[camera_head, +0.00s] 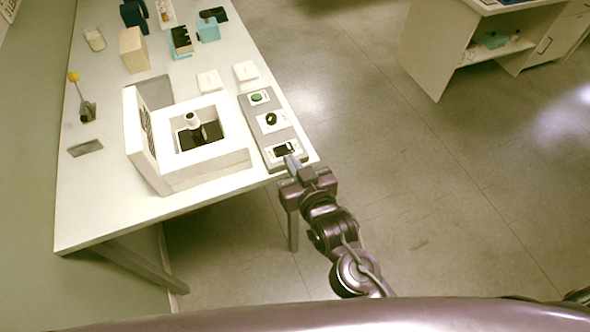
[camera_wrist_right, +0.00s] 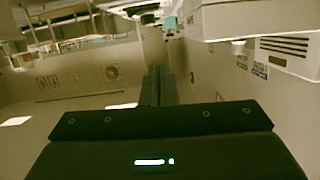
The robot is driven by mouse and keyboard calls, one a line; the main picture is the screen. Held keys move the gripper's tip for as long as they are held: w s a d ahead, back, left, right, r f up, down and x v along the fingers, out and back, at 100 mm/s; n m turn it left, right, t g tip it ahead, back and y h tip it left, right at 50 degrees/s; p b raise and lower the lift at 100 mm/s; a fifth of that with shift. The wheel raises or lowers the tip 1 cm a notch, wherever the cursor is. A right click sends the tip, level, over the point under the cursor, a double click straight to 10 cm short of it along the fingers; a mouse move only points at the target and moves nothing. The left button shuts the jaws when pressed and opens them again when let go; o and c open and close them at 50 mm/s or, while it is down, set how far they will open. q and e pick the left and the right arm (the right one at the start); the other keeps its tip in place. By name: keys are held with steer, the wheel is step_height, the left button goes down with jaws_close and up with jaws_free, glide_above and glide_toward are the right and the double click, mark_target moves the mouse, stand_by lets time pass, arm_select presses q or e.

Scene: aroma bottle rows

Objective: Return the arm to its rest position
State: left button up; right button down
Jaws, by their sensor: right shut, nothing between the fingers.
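My right gripper (camera_head: 291,163) is at the front right corner of the white table, close by the rocker switch (camera_head: 285,150) at the near end of the grey control panel (camera_head: 264,132). I cannot tell whether it touches the switch. In the right wrist view the fingers (camera_wrist_right: 158,85) are together with nothing between them. My left gripper is not in view.
An open white box (camera_head: 208,165) with a small white bottle (camera_head: 192,120) inside stands left of the panel. A tan block (camera_head: 133,50), a beaker (camera_head: 95,38) and a teal holder (camera_head: 208,30) stand farther back. Open floor lies right of the table (camera_head: 85,225); a cabinet (camera_head: 430,50) stands beyond.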

steer(key=shift+v, duration=0.95)
steer(key=shift+a, duration=0.15)
steer(key=s+d+f+g+h, duration=0.1)
steer(key=s+d+f+g, duration=0.15)
steer(key=f, duration=0.95)
steer(key=s+d+f+g+h, duration=0.15)
steer(key=s+d+f, duration=0.25)
steer(key=f, duration=0.8)
steer(key=s+d+f+g+h, duration=0.1)
steer(key=s+d+f+g, duration=0.2)
steer(key=f, duration=0.8)
steer(key=s+d+f+g, duration=0.3)
steer(key=s+d+f, duration=0.2)
steer(key=s+f, duration=0.3)
steer(key=s+d+f+g+h, duration=0.1)
steer(key=s+d+f+g, duration=0.2)
steer(key=s, duration=1.3)
step_height(320, 180, down, 5)
steer(key=shift+d+f+m, duration=0.2)
steer(key=shift+d+m, duration=0.1)
steer(key=shift+d, duration=0.85)
steer(key=shift+s+h, duration=0.15)
steer(key=shift+h, duration=0.1)
